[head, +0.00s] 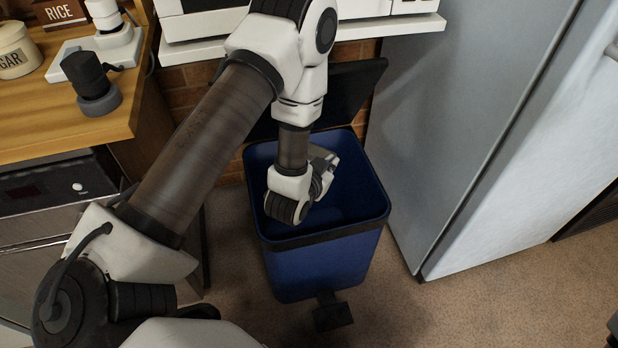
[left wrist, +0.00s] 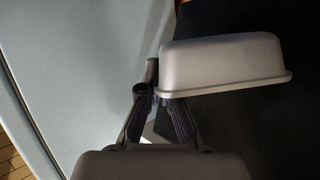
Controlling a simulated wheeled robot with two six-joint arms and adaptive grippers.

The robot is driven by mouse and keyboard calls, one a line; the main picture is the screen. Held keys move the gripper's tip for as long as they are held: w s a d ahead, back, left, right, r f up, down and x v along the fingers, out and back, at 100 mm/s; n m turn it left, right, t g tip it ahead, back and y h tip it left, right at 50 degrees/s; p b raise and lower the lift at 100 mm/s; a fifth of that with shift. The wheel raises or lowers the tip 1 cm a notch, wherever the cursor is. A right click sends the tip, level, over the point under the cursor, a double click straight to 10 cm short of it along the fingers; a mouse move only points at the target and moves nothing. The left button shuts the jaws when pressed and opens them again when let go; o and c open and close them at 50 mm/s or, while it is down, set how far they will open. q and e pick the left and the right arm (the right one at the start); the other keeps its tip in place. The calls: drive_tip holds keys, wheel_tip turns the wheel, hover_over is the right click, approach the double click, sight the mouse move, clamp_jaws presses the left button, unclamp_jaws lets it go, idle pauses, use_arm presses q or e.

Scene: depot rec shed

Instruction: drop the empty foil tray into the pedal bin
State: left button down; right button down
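The pedal bin (head: 318,268) is blue with a black rim and stands on the floor with its dark lid (head: 345,92) raised at the back. My left arm comes down over its mouth, and my left gripper (head: 322,178) is over the opening, mostly hidden by the wrist. In the left wrist view the foil tray (left wrist: 222,62) is a pale grey shallow pan, its rim at the fingertips of my left gripper (left wrist: 160,92). The fingers are closed together on that rim, and the tray looks empty of support below. My right gripper is out of view.
A grey fridge (head: 470,120) stands close to the bin's right. A wooden counter (head: 45,120) with jars and a dark-topped grinder (head: 92,82) is at left. A white shelf edge (head: 385,28) runs above the bin.

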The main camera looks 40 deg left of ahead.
use_arm(q)
wheel_tip(320, 180, down, 5)
drive_tip(key=b, duration=0.4)
drive_tip(key=shift+f, duration=0.2)
drive_tip(key=c, duration=1.2)
unclamp_jaws()
drive_tip(key=shift+c, duration=0.2)
drive_tip(key=shift+r, duration=0.1)
wheel_tip(320, 180, up, 10)
drive_tip(key=shift+f, duration=0.1)
